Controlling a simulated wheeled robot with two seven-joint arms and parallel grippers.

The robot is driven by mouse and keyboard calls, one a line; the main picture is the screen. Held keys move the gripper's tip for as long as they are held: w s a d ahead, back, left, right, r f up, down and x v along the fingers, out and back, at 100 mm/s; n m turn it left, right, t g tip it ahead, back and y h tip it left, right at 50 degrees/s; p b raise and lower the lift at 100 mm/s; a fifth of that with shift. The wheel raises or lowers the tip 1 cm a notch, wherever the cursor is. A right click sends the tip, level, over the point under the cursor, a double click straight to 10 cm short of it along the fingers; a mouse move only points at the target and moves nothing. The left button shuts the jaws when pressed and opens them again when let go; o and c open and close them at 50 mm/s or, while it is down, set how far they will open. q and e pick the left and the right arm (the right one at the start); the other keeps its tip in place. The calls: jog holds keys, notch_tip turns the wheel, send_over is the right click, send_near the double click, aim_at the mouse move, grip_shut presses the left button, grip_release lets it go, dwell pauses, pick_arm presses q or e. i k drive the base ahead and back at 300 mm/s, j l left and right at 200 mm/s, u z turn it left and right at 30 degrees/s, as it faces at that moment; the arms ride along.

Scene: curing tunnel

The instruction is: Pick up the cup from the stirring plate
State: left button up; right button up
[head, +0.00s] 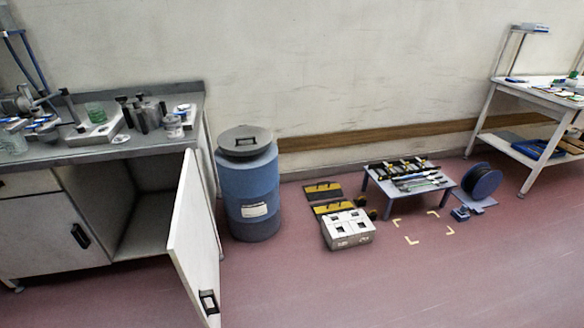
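A small green see-through cup (96,112) stands upright on a white flat device that looks like the stirring plate (85,137), on the grey worktop at the left. A second glass vessel (12,142) with a pale green tint stands at the far left of the same worktop. Neither of my grippers shows in the head view, so nothing is seen touching the cup.
Dark metal pieces (143,114) and a small white tub (173,125) stand right of the plate. The cabinet door (195,240) hangs open into the floor space. A blue barrel (248,190) stands beside it. A low blue table (410,180) is further right. The front floor is clear.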

aim_at(95, 111)
jog(key=u, duration=1.4)
jog(key=i+j+z, duration=0.15)
jog(key=i+j, duration=0.3)
jog(key=i, duration=0.15)
jog(key=i+j+z, duration=0.2)
jog(key=i+j, duration=0.3)
jog(key=i, duration=0.1)
